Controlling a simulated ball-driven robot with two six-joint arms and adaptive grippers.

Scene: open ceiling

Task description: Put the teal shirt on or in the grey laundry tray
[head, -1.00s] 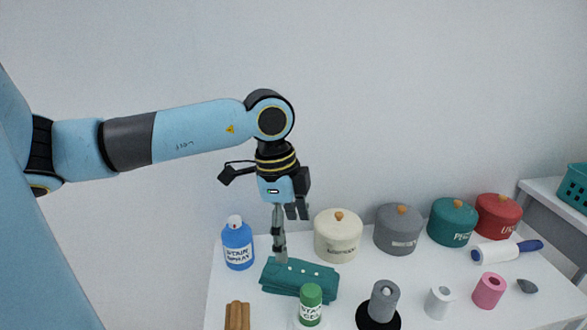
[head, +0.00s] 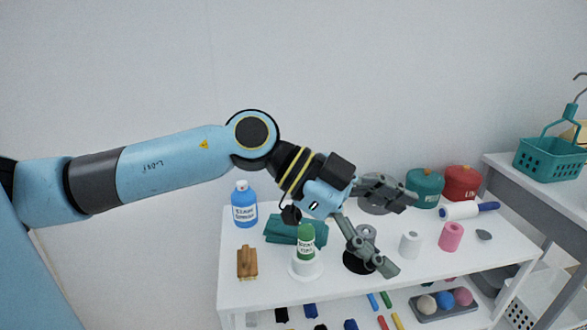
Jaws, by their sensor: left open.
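The teal shirt (head: 283,230) lies folded on the white table, partly hidden by the green-capped bottle in front of it. My left gripper (head: 391,229) is open with its fingers spread and nothing between them. It is tilted to the right, above the table and right of the shirt. I cannot make out a grey laundry tray for certain; a grey tray with several balls (head: 422,313) is on the lower shelf. My right gripper is out of view.
White (head: 410,245) and pink (head: 451,237) spools are at right. A side table holds a teal basket (head: 548,160).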

